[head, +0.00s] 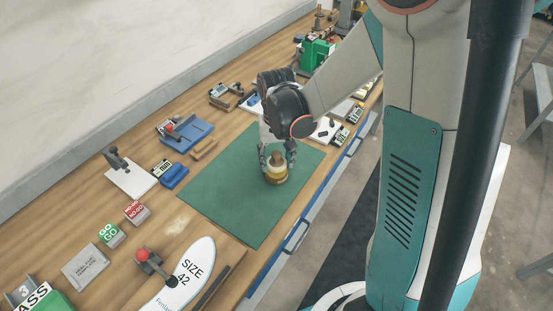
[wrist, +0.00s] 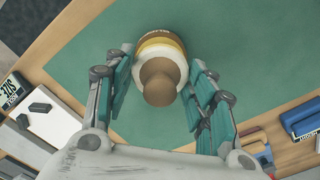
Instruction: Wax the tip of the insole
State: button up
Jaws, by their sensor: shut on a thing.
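A round yellow-and-brown piece (head: 276,175) with a pale collar and a brown knob on top is at the front part of the green mat (head: 232,200). In the wrist view its knob (wrist: 158,82) points toward the camera. My gripper (head: 277,150) is over it, shut on it with a finger on each side. I cannot tell whether the piece touches the mat. A white insole-shaped plate (head: 185,272) marked SIZE 42 lies at the near end of the bench, beside a red-knobbed clamp (head: 147,257). I see no wax that I can name for sure.
Left of the mat are a blue fixture (head: 186,134), a white plate with a clamp (head: 130,175), and GO (head: 111,236) and NO-GO (head: 137,212) blocks. More fixtures and a green machine (head: 318,54) stand at the far end. The rest of the mat is bare.

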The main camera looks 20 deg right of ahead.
aim_at(277, 153)
jog(key=shift+r+p, duration=1.45)
jog(key=shift+r, duration=0.85)
